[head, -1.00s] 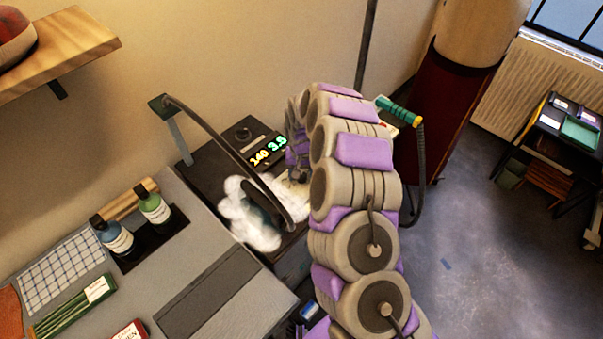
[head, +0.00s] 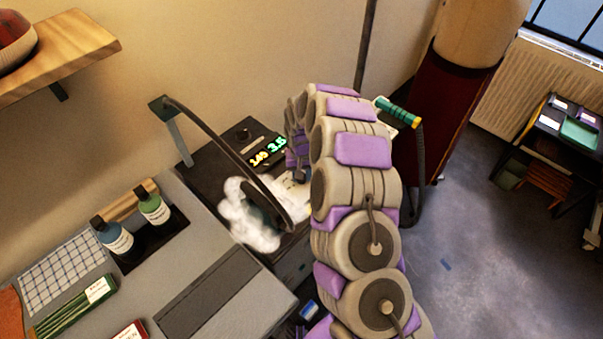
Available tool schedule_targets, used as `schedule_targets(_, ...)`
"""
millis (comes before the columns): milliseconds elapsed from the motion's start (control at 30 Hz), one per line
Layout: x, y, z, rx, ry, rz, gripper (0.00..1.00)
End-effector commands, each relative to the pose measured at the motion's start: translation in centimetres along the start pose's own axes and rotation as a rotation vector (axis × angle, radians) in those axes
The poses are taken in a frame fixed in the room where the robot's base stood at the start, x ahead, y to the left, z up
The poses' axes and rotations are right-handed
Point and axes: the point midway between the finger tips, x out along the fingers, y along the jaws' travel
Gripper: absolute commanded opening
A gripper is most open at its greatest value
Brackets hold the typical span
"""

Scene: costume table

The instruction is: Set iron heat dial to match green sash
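A dark station (head: 215,178) stands against the wall, with a lit display (head: 268,152) showing yellow digits that look like 140 and green digits that look like 3.5. A round dark knob (head: 243,136) sits on its top, behind the display. White steam or fluff (head: 245,225) surrounds a dark rounded object, possibly the iron, at the station's front. My gripper (head: 301,176) is near the right side of the station, mostly hidden behind my own arm. Its fingers and anything between them cannot be made out. I cannot identify a green sash or a marked heat dial.
A dark hose (head: 225,150) arches over the station from a wall-side bracket. A green-banded handle (head: 399,112) lies behind my arm. Blue (head: 114,238) and green (head: 153,206) bottles stand in a tray on the grey table (head: 190,270). A wooden shelf (head: 75,50) juts out upper left.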

Motion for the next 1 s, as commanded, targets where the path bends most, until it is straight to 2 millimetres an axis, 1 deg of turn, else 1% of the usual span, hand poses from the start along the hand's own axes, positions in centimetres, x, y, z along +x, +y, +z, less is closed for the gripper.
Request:
schedule_targets(100, -0.13, 0.06, -0.03, -0.095, 0.001, 0.001, 0.03)
schedule_targets(233, -0.08, -0.02, -0.02, -0.169, 0.000, 0.001, 0.03)
schedule_targets(567, -0.01, -0.07, 0.01, -0.193, 0.000, -0.001, 0.03)
schedule_targets(600, -0.01, -0.07, 0.01, -0.193, 0.000, -0.001, 0.34)
schedule_targets(867, -0.01, -0.03, 0.02, -0.192, 0.000, 0.000, 0.59)
schedule_targets(1000, -0.01, 0.00, 0.02, -0.192, 0.000, 0.000, 0.59)
